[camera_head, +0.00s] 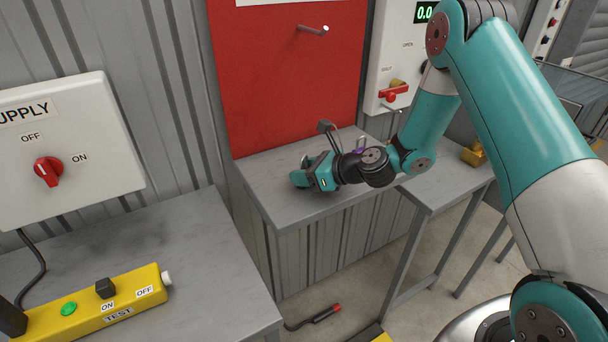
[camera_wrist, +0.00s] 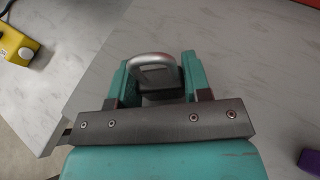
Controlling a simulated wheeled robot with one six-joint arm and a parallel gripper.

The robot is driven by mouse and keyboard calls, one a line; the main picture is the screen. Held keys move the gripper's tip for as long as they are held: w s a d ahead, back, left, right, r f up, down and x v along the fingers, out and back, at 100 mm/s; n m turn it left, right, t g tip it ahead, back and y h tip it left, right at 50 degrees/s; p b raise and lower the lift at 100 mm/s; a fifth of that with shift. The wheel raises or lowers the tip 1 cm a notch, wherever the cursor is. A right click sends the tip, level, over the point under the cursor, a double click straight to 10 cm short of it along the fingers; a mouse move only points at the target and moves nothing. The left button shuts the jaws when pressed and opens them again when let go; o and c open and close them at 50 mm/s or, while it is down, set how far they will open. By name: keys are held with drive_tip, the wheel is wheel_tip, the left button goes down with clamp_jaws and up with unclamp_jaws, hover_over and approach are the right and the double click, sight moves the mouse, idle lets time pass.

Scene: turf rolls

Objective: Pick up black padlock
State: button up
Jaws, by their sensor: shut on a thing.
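My gripper (camera_head: 302,178) is low over the grey table below the red board in the head view. In the wrist view, my gripper (camera_wrist: 158,80) is shut on the black padlock (camera_wrist: 158,76), with one teal finger on each side of its dark body. The padlock's silver shackle (camera_wrist: 150,58) arches up between the fingertips. I cannot tell whether the padlock touches the tabletop.
The grey table (camera_head: 262,180) is mostly bare. A purple thing (camera_head: 360,146) lies behind my wrist, and also shows in the wrist view (camera_wrist: 309,161). A yellow test box (camera_head: 90,306) sits on the left table. A red board (camera_head: 290,75) stands behind.

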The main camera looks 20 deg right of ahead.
wheel_tip(320, 180, up, 20)
idle(0.5)
drive_tip(key=shift+f, duration=0.1)
